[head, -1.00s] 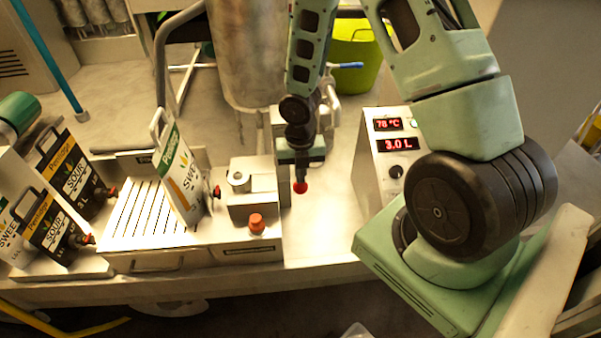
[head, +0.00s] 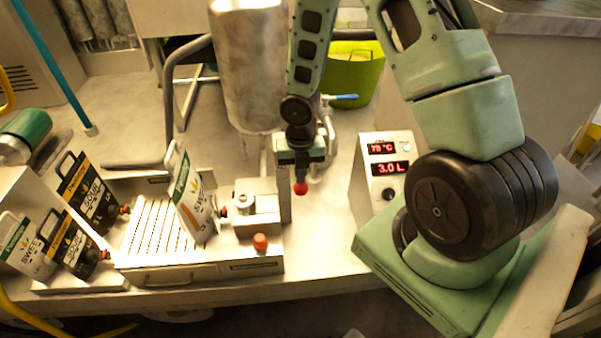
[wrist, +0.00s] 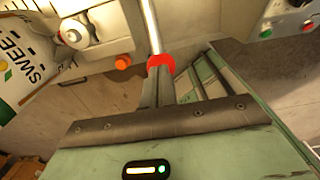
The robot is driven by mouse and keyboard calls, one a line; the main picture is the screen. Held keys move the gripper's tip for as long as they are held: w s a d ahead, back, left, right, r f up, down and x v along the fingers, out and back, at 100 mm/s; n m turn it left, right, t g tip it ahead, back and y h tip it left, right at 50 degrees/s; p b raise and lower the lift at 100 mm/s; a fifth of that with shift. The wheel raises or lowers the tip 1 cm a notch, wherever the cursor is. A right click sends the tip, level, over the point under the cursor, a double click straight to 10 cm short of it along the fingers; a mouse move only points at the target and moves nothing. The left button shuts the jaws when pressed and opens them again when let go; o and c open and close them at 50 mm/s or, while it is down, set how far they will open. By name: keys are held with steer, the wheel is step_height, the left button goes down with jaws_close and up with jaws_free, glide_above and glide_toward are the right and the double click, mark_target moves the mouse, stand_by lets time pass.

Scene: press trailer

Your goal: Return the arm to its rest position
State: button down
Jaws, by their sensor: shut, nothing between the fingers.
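My arm reaches up from its green base at the right and comes down to my gripper (head: 300,187), which points downward.
A white SWEET bag (head: 188,195) stands on the slatted tray left of my gripper. More bags (head: 88,195) stand at the far left. An orange button (head: 260,242) is on the unit's front. Behind my gripper are a metal tank (head: 250,75) and a green bucket (head: 355,75).

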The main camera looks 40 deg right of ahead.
steer(key=shift+f, duration=0.1)
stand_by(0.3)
steer(key=shift+w+a+m+b, duration=0.1)
steer(key=shift+a+m+b, duration=0.35)
steer(key=shift+b, duration=0.1)
steer(key=s+a+r+m+b, duration=0.2)
steer(key=s+a+m+b, duration=0.3)
steer(key=a+m+b, duration=0.3)
steer(key=s+a+r+m+b, duration=0.2)
steer(key=s+a+m+b, duration=0.4)
steer(key=a, duration=0.4)
steer(key=s+a+m+b, duration=0.2)
steer(key=s+a+m, duration=0.2)
steer(key=s+m, duration=0.2)
steer(key=shift+s+r+y, duration=0.3)
steer(key=shift+s, duration=0.6)
steer(key=shift+a+m, duration=0.1)
steer(key=shift+m, duration=0.15)
